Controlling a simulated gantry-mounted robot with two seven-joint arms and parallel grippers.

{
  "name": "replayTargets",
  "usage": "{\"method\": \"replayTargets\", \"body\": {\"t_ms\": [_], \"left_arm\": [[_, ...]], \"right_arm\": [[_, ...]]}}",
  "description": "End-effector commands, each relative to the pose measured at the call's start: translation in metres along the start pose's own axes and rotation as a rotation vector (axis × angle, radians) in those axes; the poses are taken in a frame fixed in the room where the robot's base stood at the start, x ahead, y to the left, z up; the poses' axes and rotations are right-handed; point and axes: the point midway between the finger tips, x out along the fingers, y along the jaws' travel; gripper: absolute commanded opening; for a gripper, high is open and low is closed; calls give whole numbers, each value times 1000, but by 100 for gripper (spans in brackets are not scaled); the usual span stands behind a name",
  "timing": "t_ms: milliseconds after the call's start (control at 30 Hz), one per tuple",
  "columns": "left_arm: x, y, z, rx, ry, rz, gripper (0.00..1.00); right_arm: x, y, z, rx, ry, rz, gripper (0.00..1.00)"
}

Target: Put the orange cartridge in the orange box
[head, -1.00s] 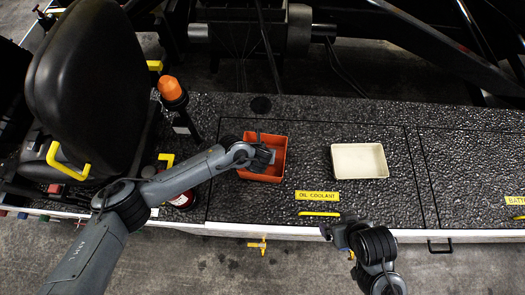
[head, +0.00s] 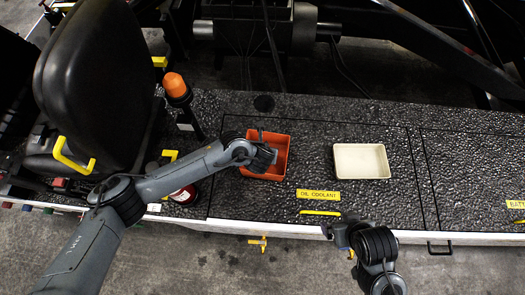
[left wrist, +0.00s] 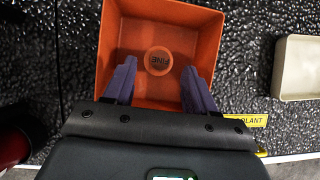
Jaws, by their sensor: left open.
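The orange box (head: 284,152) sits open on the black textured deck; it also shows in the left wrist view (left wrist: 207,36). Inside it, seen from above in the left wrist view, is the round orange end of the cartridge (left wrist: 158,61), marked "FINE". My left gripper (left wrist: 159,76) is open over the box, with one finger on each side of the cartridge and apart from it. In the head view the left gripper (head: 268,158) covers part of the box, and I cannot make out the cartridge there. My right gripper (head: 332,231) is near the deck's front edge, its jaws unclear.
A cream tray (head: 361,161) stands empty to the right of the box. An orange beacon (head: 175,86), a black seat (head: 90,80) and a red cylinder (head: 184,195) are at the left. The deck right of the tray is clear.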

Motion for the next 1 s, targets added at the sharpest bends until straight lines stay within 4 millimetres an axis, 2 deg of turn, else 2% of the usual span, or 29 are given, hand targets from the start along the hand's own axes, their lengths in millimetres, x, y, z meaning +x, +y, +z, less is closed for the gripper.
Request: {"method": "replayTargets", "body": {"t_ms": [100, 333, 500, 667, 767, 867, 1000], "left_arm": [[-26, 0, 1, 1, 0, -2, 56], [-65, 0, 1, 0, 0, -2, 56], [-81, 0, 0, 0, 2, -1, 56], [-88, -4, -2, -19, 1, -9, 56], [-92, -16, -9, -94, 1, -44, 56], [-103, -39, -18, -259, 3, -108, 56], [-129, -65, -29, -658, 27, -208, 56]], "right_arm": [[-8, 0, -2, 0, 0, 0, 95], [-19, 0, -6, 2, 0, -1, 95], [-24, 0, -8, 5, 1, -4, 95], [-26, -1, -9, 8, 1, -7, 95], [-26, -1, -9, 10, 1, -8, 95], [-26, -2, -9, 10, 1, -8, 95], [-25, -1, -8, 10, 1, -8, 95]]}}
